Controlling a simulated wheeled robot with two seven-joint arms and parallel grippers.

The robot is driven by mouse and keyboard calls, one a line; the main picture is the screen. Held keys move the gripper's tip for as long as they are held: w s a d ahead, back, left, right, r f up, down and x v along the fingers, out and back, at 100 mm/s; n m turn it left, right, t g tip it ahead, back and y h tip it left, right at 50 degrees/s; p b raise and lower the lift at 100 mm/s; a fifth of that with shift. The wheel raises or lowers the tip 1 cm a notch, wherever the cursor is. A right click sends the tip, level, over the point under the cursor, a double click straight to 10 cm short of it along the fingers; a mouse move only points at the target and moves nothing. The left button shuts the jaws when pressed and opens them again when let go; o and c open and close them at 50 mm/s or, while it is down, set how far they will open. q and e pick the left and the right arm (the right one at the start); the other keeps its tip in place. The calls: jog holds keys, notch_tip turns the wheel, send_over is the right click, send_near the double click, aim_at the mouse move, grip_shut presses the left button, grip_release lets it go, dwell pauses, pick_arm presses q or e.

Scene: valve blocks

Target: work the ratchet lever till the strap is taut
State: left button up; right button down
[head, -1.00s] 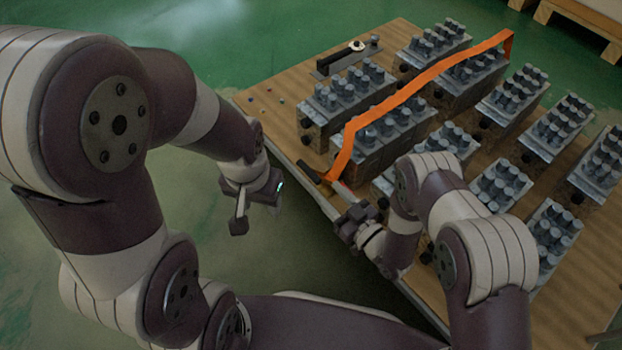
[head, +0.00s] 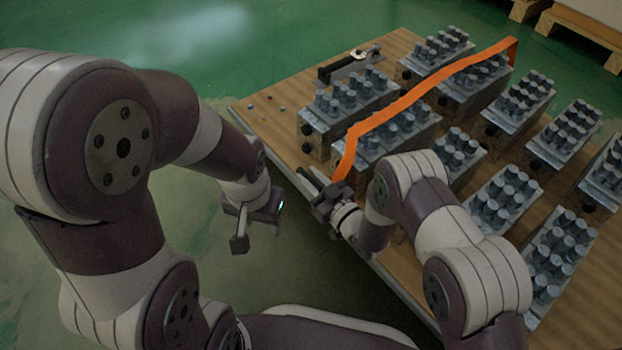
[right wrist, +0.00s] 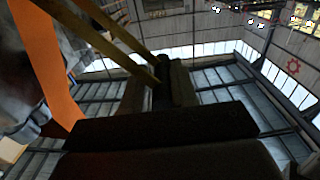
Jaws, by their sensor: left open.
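An orange strap (head: 430,80) runs over the valve blocks from the far right edge to the near left edge of the board, with slight bends along it. It shows at the left in the right wrist view (right wrist: 45,65). My right gripper (head: 316,182) is at the strap's near end. In the right wrist view, the fingers close around the dark end of the ratchet lever (right wrist: 115,40), whose two tan bars run to the upper left. The ratchet body is mostly hidden. My left gripper (head: 256,228) is open and empty, off the board's near left edge.
Several grey valve blocks (head: 350,100) stand in rows on the wooden board (head: 275,115). A dark handled fixture (head: 348,64) and small loose pieces lie at its far left. Green floor (head: 320,25) surrounds it; pallets stand at the upper right.

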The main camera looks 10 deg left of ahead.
jog(key=shift+s+f, duration=0.1)
jog(key=shift+f, duration=0.05)
jog(key=s+a+f+n+b, duration=0.1)
jog(key=s+a+f+n, duration=0.2)
jog(key=f+n, duration=0.3)
jog(key=shift+s+f+n+b, duration=0.4)
jog(key=shift+s+f, duration=0.1)
jog(key=shift+f, duration=0.4)
